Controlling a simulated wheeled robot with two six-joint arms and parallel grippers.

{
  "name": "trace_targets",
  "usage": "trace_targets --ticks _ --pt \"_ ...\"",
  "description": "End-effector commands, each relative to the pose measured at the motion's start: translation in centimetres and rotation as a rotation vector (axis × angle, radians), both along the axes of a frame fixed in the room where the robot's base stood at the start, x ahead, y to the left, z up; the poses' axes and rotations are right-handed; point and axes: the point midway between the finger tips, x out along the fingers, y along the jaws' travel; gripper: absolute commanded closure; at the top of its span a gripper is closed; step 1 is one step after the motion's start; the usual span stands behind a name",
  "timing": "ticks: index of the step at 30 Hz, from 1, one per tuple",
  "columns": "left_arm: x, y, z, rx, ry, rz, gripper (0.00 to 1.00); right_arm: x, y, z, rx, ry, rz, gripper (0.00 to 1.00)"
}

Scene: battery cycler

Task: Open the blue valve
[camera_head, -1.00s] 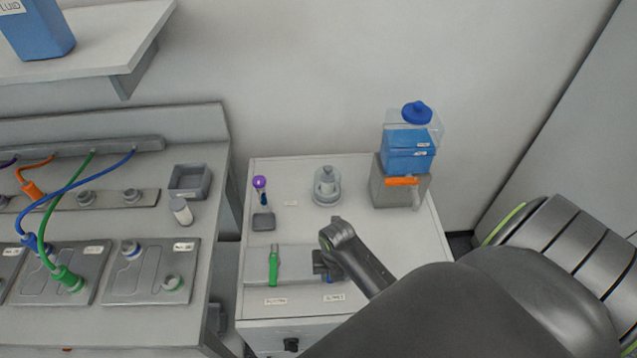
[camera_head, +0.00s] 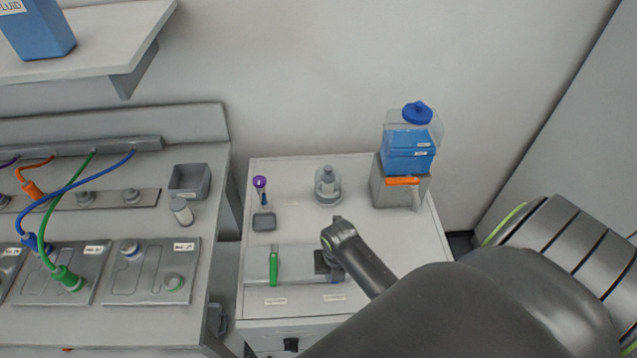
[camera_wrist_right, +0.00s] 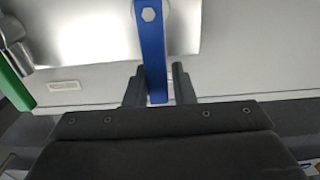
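The blue valve handle (camera_wrist_right: 153,50) is a flat bar with a hex bolt near its top, in the right wrist view. It points down between the two fingers of my right gripper (camera_wrist_right: 159,82). The left finger is against or very close to the handle, and a narrow gap shows at the right finger. My left gripper is not in view.
On the white cabinet (camera_head: 385,240) stand a clear domed vessel (camera_head: 327,187), a small grey tray (camera_head: 264,222) with a purple-topped item (camera_head: 260,183), and a blue-filled tank (camera_head: 408,152). A bench (camera_head: 120,325) with cables is to the left.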

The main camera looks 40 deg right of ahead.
Motion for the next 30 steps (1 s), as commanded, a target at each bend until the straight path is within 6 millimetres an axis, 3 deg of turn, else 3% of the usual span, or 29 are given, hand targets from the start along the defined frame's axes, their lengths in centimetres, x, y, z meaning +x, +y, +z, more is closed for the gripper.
trace_targets --ticks 2,5,14,30 --pt "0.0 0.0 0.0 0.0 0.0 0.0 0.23 -0.1 -0.1 0.0 -0.004 0.001 0.0 0.79" --pt "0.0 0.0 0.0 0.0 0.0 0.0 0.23 -0.1 -0.1 0.0 -0.004 0.001 0.0 0.68" --pt "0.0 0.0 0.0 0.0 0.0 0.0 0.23 0.0 -0.1 0.3 -0.003 -0.001 0.0 0.68" --pt "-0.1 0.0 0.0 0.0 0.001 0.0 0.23 -0.1 -0.4 6.6 -0.002 -0.001 0.0 0.68"
